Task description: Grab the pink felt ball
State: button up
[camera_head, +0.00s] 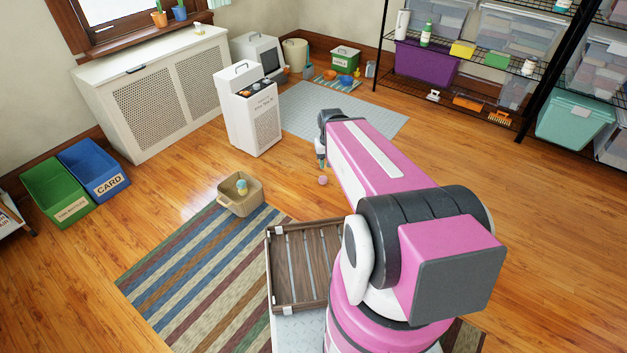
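The pink felt ball (323,181) is a small round thing on the wooden floor near the middle of the camera_head view. My gripper (321,163) hangs at the far end of my pink and white arm, pointing down. It appears just above the ball in the picture, with a small gap between them. The gripper is very small here and partly hidden by the arm's end, so its fingers are not clear. I see nothing held in it.
A tan bin (240,207) with a small toy in it stands left of the ball. A white appliance (248,130) stands behind left; a grey mat (370,122) lies behind. Floor around the ball is clear.

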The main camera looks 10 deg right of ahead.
aim_at(323, 179)
jog(key=i+j+z, duration=0.15)
jog(key=j, duration=0.4)
jog(key=i+j+z, duration=0.2)
jog(key=j, duration=0.35)
jog(key=j+z, duration=0.15)
jog(key=j, duration=0.4)
jog(key=z, duration=1.45)
